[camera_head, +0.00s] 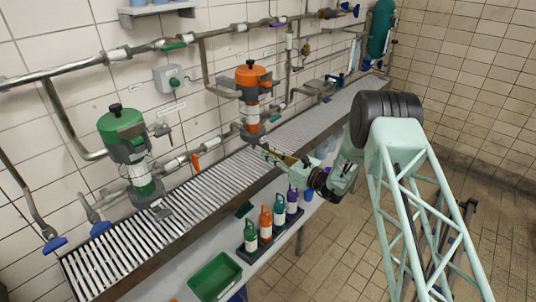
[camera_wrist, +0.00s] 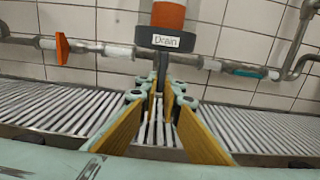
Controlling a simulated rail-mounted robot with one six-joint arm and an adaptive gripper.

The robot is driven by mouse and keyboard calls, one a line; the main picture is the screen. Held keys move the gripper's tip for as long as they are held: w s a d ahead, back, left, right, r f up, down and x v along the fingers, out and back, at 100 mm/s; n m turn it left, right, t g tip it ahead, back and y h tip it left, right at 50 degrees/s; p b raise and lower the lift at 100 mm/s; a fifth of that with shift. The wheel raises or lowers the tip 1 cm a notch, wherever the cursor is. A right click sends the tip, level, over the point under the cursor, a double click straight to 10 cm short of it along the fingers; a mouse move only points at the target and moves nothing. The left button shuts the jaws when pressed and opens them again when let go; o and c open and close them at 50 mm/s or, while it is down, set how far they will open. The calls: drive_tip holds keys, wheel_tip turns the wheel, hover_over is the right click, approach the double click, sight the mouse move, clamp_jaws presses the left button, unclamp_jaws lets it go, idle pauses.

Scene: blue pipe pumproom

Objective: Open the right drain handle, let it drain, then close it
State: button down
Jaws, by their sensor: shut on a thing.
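The right unit is an orange-topped filter (camera_head: 252,78) on the wall pipe, with an orange and white body and a dark collar at its bottom. In the wrist view this collar carries a "Drain" label (camera_wrist: 166,41). The right drain handle (camera_wrist: 160,62) is a dark, narrow piece hanging straight below the collar. My gripper (camera_wrist: 161,90) is under the collar, its fingers closed around the handle, whose lower part they hide. In the head view my gripper (camera_head: 268,152) reaches in from the right, just below the orange filter. No flowing liquid can be made out.
A green-topped filter (camera_head: 122,128) hangs at the left. A slatted metal grate (camera_head: 205,192) runs below both filters. Several coloured bottles (camera_head: 265,222) stand in a rack in front, beside a green bin (camera_head: 214,276). An orange valve lever (camera_wrist: 62,48) sits on the pipe to the left.

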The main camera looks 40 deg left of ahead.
drive_tip(key=shift+m, duration=0.4)
drive_tip(key=shift+s+r+m+p, duration=0.35)
drive_tip(key=shift+m+p, duration=0.4)
drive_tip(key=shift+m, duration=2.1)
drive_tip(key=shift+s+r+m+p, duration=0.35)
drive_tip(key=shift+m+p, duration=0.4)
drive_tip(key=shift+m, duration=2.15)
drive_tip(key=shift+s+r+m+p, duration=0.35)
drive_tip(key=shift+m+p, duration=0.4)
drive_tip(key=shift+m, duration=2.1)
drive_tip(key=c, duration=2.8)
unclamp_jaws()
